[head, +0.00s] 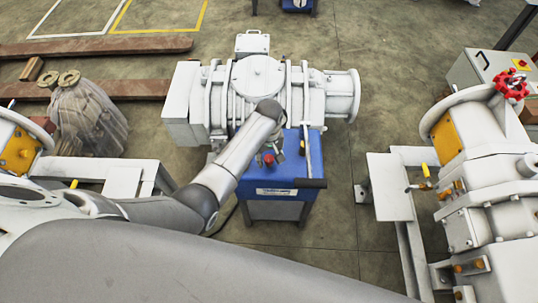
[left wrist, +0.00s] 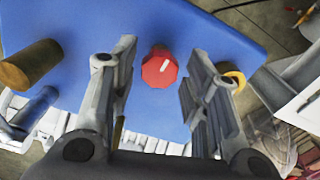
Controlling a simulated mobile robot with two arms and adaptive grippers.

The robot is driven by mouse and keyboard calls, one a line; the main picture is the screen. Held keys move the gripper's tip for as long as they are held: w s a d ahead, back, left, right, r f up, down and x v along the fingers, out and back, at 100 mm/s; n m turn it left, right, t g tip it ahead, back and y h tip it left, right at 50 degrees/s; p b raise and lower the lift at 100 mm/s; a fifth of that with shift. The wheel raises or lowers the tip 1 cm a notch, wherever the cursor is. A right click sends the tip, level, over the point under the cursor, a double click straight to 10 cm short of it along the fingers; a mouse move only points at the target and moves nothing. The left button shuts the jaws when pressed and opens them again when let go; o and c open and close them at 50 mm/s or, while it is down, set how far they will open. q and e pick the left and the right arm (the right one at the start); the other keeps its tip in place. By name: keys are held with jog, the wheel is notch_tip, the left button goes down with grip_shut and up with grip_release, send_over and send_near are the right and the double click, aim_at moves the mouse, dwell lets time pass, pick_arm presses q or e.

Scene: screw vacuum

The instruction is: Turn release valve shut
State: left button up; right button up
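A red knob with a white pointer mark (left wrist: 160,68) sits on the blue panel (left wrist: 75,18) in the left wrist view; I take it as the release valve. In the head view the red knob (head: 268,159) shows on top of the blue cart (head: 256,183), below the white pump. My left gripper (left wrist: 160,55) is open, with one finger on each side of the knob and visible gaps between. In the head view my left gripper (head: 277,146) is over the cart and partly hidden by its own arm. My right gripper is not in view.
A brass cylinder (left wrist: 32,65) and a yellow ring (left wrist: 233,80) flank the fingers. A white pump (head: 258,78) stands just behind the cart. A red handwheel (head: 511,84) is on the right machine. Floor right of the cart (head: 345,235) is clear.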

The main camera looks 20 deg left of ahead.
pick_arm(q)
jog(key=c, duration=0.6)
jog(key=shift+r+m+p, duration=0.2)
jog(key=shift+m+p, duration=1.25)
jog(key=shift+m, duration=0.25)
jog(key=shift+c, duration=0.2)
jog(key=m+p, duration=0.1)
jog(key=m, duration=0.2)
jog(key=shift+m+p, duration=0.3)
jog(key=shift+p, duration=0.1)
jog(key=m+p, duration=0.1)
jog(key=m, duration=0.4)
jog(key=shift+f+m, duration=0.15)
jog(key=shift+m, duration=0.15)
jog(key=m, duration=0.4)
jog(key=shift+m+p, duration=0.4)
jog(key=o, duration=1)
